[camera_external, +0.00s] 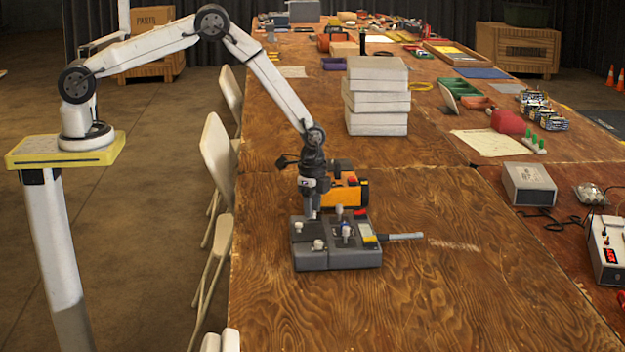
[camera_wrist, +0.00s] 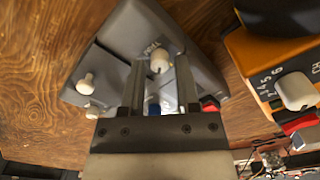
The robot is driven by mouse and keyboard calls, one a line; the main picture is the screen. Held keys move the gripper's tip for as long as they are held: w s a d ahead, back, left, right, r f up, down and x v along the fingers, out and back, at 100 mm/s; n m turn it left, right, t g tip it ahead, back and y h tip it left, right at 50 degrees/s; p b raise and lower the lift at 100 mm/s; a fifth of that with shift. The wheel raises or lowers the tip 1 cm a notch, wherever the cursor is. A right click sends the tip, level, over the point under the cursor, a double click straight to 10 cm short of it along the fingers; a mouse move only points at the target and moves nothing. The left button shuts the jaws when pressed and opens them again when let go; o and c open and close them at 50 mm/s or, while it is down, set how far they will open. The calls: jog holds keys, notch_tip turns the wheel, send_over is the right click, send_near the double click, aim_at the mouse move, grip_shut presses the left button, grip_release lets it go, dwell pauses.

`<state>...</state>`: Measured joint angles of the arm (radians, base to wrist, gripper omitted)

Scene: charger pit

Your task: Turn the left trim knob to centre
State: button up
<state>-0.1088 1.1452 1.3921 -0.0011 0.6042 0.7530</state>
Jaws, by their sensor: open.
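The grey control box (camera_external: 338,258) lies on the wooden table, with several small knobs on its top. My gripper (camera_external: 311,214) points down over its back left part. In the wrist view, the box (camera_wrist: 130,22) lies below my gripper (camera_wrist: 159,66). The two fingers are apart, with a white knob (camera_wrist: 158,62) between their tips; whether they touch it cannot be told. Two more white knobs (camera_wrist: 84,83) (camera_wrist: 93,112) sit to the left in that view. A blue part (camera_wrist: 153,108) shows between the fingers. Which way the knob between the fingers points is unclear.
An orange and black device (camera_external: 346,192) stands just behind the box; it also shows at the right of the wrist view (camera_wrist: 262,62). A stack of white boxes (camera_external: 376,98) stands farther back. The table front is clear.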

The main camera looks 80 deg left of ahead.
jog(key=shift+f, duration=0.3)
jog(key=shift+c, duration=0.2)
grip_shut()
jog(key=shift+n, duration=0.4)
jog(key=n, duration=0.9)
jog(key=shift+n, duration=0.3)
